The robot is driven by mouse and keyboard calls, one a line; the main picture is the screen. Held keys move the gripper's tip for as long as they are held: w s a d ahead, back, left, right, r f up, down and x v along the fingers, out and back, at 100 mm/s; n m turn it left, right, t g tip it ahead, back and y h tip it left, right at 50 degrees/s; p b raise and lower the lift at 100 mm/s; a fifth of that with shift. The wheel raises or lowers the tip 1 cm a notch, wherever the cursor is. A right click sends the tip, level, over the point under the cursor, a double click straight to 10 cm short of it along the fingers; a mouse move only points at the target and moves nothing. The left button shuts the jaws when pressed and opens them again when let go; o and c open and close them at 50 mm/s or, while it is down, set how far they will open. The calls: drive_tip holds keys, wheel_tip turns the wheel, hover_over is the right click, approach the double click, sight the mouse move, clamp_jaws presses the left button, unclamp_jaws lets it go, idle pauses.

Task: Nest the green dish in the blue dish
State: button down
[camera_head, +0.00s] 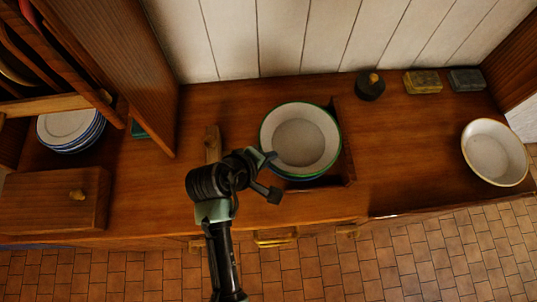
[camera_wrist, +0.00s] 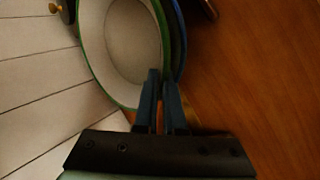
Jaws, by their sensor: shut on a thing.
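The green dish (camera_head: 302,136), white inside with a green rim, is right of my gripper (camera_head: 268,158) in the head view. My gripper is shut on its near-left rim. In the wrist view the green dish (camera_wrist: 125,45) fills the upper left, with its rim at the fingers of my gripper (camera_wrist: 162,80). The blue dish (camera_head: 300,179) is directly below it and mostly hidden; only a thin blue edge shows. That blue edge also shows in the wrist view (camera_wrist: 180,45), close beside the green rim. I cannot tell whether the green dish rests in it or hangs just above.
The dishes are over a low-edged wooden recess (camera_head: 349,165) on the counter. A cream bowl (camera_head: 494,154) stands at the far right. A dark round pot (camera_head: 370,86) and two sponges (camera_head: 423,82) (camera_head: 466,80) are at the back. Stacked plates (camera_head: 70,128) are at left.

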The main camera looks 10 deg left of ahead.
drive_tip(key=c, duration=0.9)
unclamp_jaws()
drive_tip(key=shift+c, duration=0.2)
drive_tip(key=shift+f, duration=0.1)
drive_tip(key=shift+s+f, duration=0.1)
drive_tip(key=shift+r+p, duration=4.25)
drive_tip(key=shift+p, duration=0.1)
drive_tip(key=shift+f, duration=0.1)
